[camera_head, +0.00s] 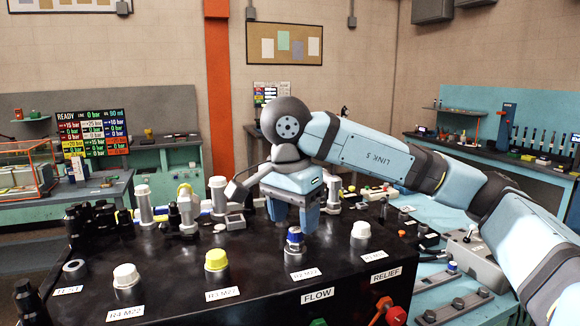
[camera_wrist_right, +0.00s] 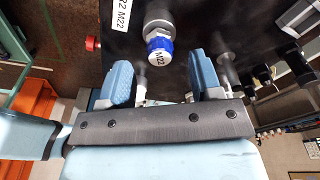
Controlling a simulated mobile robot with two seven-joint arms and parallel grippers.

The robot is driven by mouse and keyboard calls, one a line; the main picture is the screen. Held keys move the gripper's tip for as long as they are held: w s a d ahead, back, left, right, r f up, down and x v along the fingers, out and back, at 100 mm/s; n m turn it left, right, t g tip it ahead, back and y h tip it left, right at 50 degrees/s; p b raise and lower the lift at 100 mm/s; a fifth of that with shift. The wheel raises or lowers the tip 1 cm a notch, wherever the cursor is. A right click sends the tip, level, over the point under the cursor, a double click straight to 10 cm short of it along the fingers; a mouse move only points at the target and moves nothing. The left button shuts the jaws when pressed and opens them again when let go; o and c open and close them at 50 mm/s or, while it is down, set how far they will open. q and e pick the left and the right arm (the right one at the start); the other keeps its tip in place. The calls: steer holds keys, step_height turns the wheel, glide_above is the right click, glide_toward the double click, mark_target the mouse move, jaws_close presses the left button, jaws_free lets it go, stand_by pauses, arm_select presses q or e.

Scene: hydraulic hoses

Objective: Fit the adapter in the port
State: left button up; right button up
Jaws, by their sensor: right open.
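The adapter (camera_head: 295,236), with a blue hex band and a white top, stands upright at the port labelled R2 M22 on the black block. In the right wrist view its end (camera_wrist_right: 159,50) reads M22, and a silver collar shows behind it. How deep it sits in the port I cannot tell. My right gripper (camera_head: 293,218) is open and empty, just behind and above the adapter in the head view. In the right wrist view its two fingers (camera_wrist_right: 163,70) are spread to either side, with the adapter just beyond their tips. My left gripper is not in view.
The black block (camera_head: 240,285) carries a yellow-capped fitting (camera_head: 216,260), white-capped fittings (camera_head: 125,275) and (camera_head: 361,232), and a red knob (camera_head: 390,312). Several dark and silver fittings crowd its far edge. A light-blue bench (camera_head: 440,215) with a grey box (camera_head: 476,258) lies right.

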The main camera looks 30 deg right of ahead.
step_height(320, 180, up, 10)
steer(key=a+p, duration=0.1)
steer(key=shift+s+a+r+p, duration=0.2)
steer(key=shift+r+p, duration=0.05)
steer(key=shift+p, duration=0.05)
steer(key=shift+f, duration=0.1)
stand_by(0.4)
